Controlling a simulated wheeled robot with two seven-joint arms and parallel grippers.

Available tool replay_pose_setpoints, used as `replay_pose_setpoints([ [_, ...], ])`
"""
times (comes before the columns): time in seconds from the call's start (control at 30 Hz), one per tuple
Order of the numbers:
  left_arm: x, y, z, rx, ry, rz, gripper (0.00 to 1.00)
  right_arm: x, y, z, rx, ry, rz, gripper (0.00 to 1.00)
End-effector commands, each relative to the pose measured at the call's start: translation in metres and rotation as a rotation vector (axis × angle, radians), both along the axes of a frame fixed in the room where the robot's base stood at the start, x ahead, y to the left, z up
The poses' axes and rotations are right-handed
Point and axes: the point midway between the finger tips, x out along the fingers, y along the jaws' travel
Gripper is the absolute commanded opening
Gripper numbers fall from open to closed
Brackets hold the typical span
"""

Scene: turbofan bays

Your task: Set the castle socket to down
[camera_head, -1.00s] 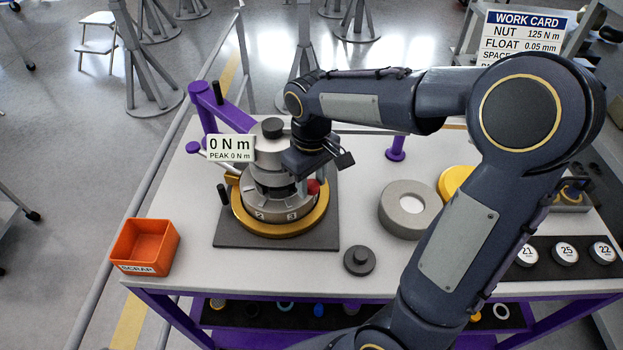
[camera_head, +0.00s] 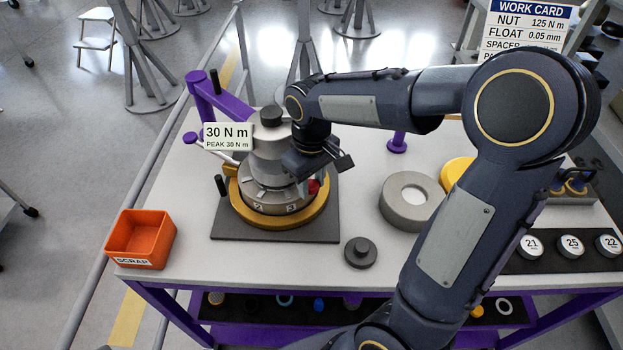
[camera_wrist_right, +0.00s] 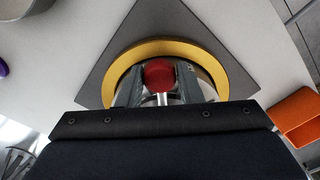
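The castle socket (camera_head: 272,168) is a grey stepped cylinder with a dark knob on top. It stands upright over a numbered grey ring inside a gold ring (camera_head: 240,212), on a dark square plate (camera_head: 226,230). A red knob (camera_head: 314,186) on a silver stem sticks out at the socket's right side. It also shows in the right wrist view (camera_wrist_right: 160,73). My right gripper (camera_wrist_right: 160,82) has a finger on each side of the red knob, close against it. My arm hides part of the socket's right side. My left gripper is out of view.
A readout (camera_head: 227,136) shows 30 N m, peak 30 N m. A purple arm (camera_head: 222,103) stands behind the socket. An orange scrap bin (camera_head: 140,238) is at the left, a grey ring (camera_head: 397,212) and dark knobbed disc (camera_head: 360,252) at the right.

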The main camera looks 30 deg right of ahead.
Motion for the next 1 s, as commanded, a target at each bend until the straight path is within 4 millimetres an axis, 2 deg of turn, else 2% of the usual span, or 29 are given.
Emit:
replay_pose_setpoints([
  [0.03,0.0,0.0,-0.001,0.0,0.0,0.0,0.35,-0.001,0.0,-0.002,0.0,0.005,0.0,0.4],
  [0.13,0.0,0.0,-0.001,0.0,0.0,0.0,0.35,-0.001,0.0,-0.002,0.0,0.003,0.0,0.52],
  [0.47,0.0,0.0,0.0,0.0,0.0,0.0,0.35,0.001,0.0,0.003,0.0,-0.001,-0.001,0.52],
  [0.57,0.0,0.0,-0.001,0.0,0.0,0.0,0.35,0.001,0.0,0.015,0.001,-0.004,-0.001,0.52],
  [0.8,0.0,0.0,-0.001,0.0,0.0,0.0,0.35,0.0,0.0,0.057,0.001,-0.004,0.0,0.52],
  [1.0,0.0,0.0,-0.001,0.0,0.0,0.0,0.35,0.0,0.0,0.075,0.0,0.001,-0.001,0.52],
])
